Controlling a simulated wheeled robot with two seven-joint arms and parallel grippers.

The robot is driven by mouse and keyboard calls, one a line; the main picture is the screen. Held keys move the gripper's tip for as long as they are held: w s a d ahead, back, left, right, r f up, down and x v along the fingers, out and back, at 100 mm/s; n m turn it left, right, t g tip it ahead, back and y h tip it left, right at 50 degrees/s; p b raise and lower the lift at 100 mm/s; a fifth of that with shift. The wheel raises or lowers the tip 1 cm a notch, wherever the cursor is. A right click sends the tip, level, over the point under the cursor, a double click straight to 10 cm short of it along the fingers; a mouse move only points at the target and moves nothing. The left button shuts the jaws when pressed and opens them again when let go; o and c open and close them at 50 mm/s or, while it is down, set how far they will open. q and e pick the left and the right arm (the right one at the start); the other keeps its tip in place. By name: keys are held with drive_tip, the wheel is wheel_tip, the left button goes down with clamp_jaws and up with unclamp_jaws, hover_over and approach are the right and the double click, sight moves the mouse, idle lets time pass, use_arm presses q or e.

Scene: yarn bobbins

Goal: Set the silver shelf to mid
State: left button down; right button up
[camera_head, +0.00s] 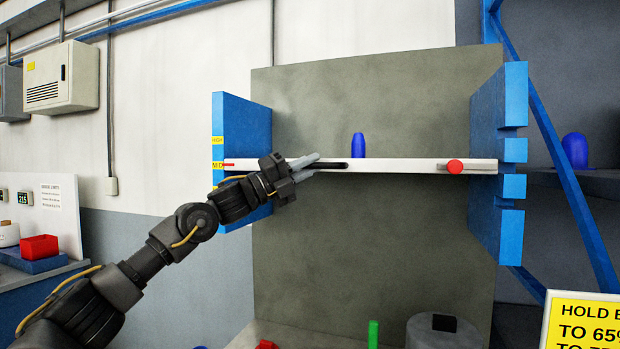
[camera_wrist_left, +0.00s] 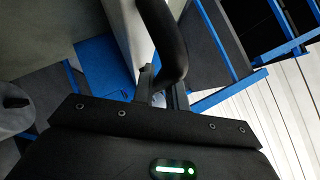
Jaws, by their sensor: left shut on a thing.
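The silver shelf (camera_head: 400,166) spans nearly level between the left blue side plate (camera_head: 243,130) and the right notched blue side plate (camera_head: 497,150). Its left end lines up with the yellow MID label (camera_head: 217,166), below the HIGH label (camera_head: 217,140). A red knob (camera_head: 455,167) sits on the shelf's right front. My left gripper (camera_head: 316,163) is shut on the dark handle (camera_head: 338,165) on the shelf's front; the handle also shows as a thick dark bar in the left wrist view (camera_wrist_left: 165,38). The right gripper is not in view.
A blue bobbin (camera_head: 358,146) stands upright at the shelf. Below are a green object (camera_head: 373,334), a red object (camera_head: 266,344) and a grey cylinder (camera_head: 443,334). A red bin (camera_head: 39,248) is at the left, a yellow sign (camera_head: 585,325) at lower right.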

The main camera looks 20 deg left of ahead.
use_arm(q)
drive_tip(key=shift+f, duration=0.1)
drive_tip(key=c, duration=1.4)
unclamp_jaws()
drive_tip(key=shift+f, duration=0.1)
drive_tip(key=shift+s+a+f+b, duration=0.1)
drive_tip(key=shift+a+f+b, duration=0.05)
drive_tip(key=shift+a+b, duration=0.15)
drive_tip(key=b+v, duration=0.4)
drive_tip(key=v, duration=0.6)
drive_tip(key=shift+b, duration=0.4)
